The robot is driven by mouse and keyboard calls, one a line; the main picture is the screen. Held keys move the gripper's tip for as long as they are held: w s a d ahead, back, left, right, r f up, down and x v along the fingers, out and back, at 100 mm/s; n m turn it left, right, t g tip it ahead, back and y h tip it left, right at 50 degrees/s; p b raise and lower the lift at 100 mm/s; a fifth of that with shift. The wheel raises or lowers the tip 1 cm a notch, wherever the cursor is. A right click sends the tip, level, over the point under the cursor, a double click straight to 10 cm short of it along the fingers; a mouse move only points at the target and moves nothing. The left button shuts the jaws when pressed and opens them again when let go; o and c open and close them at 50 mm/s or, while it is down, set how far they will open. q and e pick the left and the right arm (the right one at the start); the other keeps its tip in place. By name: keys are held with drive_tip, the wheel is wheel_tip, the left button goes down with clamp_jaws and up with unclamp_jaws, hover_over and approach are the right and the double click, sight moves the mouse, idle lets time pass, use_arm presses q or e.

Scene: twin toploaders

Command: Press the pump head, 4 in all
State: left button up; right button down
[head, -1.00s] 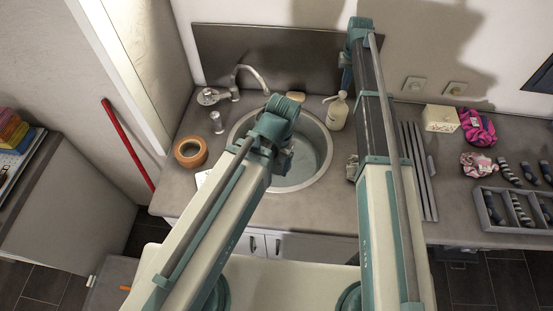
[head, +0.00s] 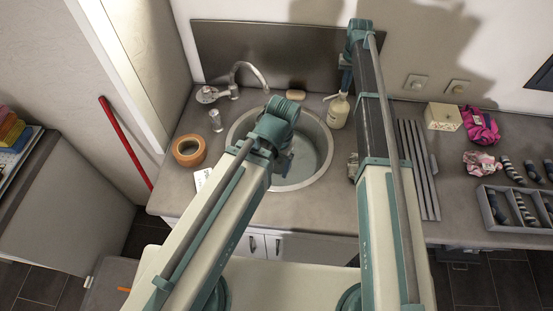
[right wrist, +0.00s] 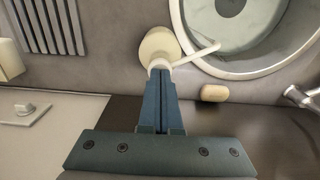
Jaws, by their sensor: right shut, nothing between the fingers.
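The cream pump bottle (head: 338,112) stands upright on the counter, just right of the round sink. Its white nozzle points left toward the sink. My right gripper (head: 344,90) points down at the top of the bottle, shut and empty. In the right wrist view its closed fingertips (right wrist: 160,71) are over the white pump head (right wrist: 158,63), with the bottle body (right wrist: 159,43) behind. They look to be touching or very close; I cannot tell how far the head is pressed. My left arm reaches over the sink, and its gripper is mostly hidden behind the arm.
The sink (head: 318,178) and faucet (head: 246,72) lie left of the bottle. A bar of soap (head: 296,95) is behind the sink. Grey slats (head: 420,165), a small box (head: 442,117) and a divided tray (head: 512,226) are at right.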

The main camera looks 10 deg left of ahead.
drive_tip(key=shift+f, duration=0.4)
drive_tip(key=shift+r+p, duration=1.25)
drive_tip(key=shift+r, duration=0.25)
drive_tip(key=shift+f+b, duration=0.3)
drive_tip(key=shift+f, duration=0.05)
